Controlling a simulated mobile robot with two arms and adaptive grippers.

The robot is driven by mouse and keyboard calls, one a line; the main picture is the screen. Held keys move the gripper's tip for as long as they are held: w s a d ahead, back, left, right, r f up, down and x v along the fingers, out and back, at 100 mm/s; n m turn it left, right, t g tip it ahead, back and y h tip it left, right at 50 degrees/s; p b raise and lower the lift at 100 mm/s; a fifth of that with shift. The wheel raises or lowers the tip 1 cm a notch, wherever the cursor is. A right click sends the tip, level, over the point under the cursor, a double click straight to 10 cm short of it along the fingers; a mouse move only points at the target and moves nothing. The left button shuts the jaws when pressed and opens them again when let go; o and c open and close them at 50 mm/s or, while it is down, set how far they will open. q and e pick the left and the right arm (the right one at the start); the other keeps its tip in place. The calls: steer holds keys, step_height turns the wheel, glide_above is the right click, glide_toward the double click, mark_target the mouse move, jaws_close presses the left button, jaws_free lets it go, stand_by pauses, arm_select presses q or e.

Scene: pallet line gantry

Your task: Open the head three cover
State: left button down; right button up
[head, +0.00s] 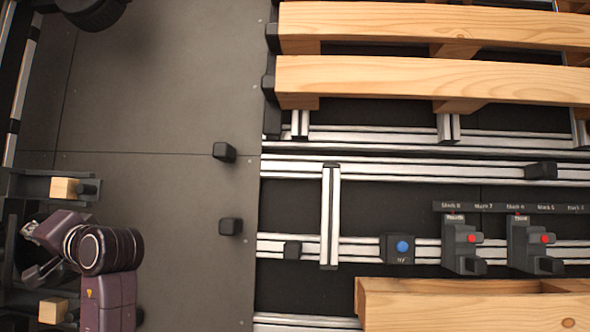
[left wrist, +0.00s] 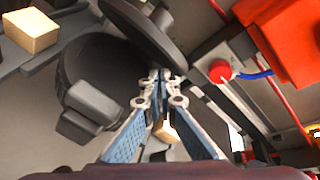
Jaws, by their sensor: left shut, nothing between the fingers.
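I cannot pick out for certain which part is the head three cover, and no label naming it is readable. My left gripper (head: 34,250) is at the far left of the head view, among dark fixtures. In the left wrist view its fingers (left wrist: 157,76) meet at the tips, with nothing between them. A dark round disc (left wrist: 146,32) stands tilted just beyond the tips. Another dark round part (left wrist: 88,68) with a block-shaped piece lies behind it to the left. Whether the fingers touch either is unclear. My right gripper shows in neither view.
Wooden blocks (head: 64,188) (head: 53,310) sit in dark holders beside my left arm. A red box (left wrist: 285,35) and red knob (left wrist: 220,71) are right of the fingers. Wooden pallet boards (head: 430,80) and red-buttoned units (head: 462,245) (head: 530,245) occupy the right. Grey floor (head: 165,110) is mostly clear.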

mark_target(14, 232)
arm_select(q)
steer(key=shift+s+r, duration=0.1)
steer(key=shift+s+a+r+p, duration=0.4)
steer(key=shift+s+a+p, duration=0.3)
steer(key=shift+s, duration=0.05)
steer(key=shift+a, duration=0.1)
steer(key=shift+s+a+r+p, duration=0.25)
steer(key=shift+p, duration=0.1)
steer(key=shift+s+a+r+p, duration=0.15)
steer(key=shift+s+a+p, duration=0.15)
steer(key=shift+s+a, duration=0.2)
steer(key=shift+a+r, duration=0.1)
steer(key=shift+s+a+r+p, duration=0.15)
steer(key=shift+s+a+p, duration=0.15)
steer(key=shift+a, duration=0.15)
steer(key=shift+s+a+r+p, duration=0.1)
steer(key=shift+s+a+p, duration=0.05)
steer(key=shift+a+p, duration=0.2)
steer(key=shift+a, duration=0.2)
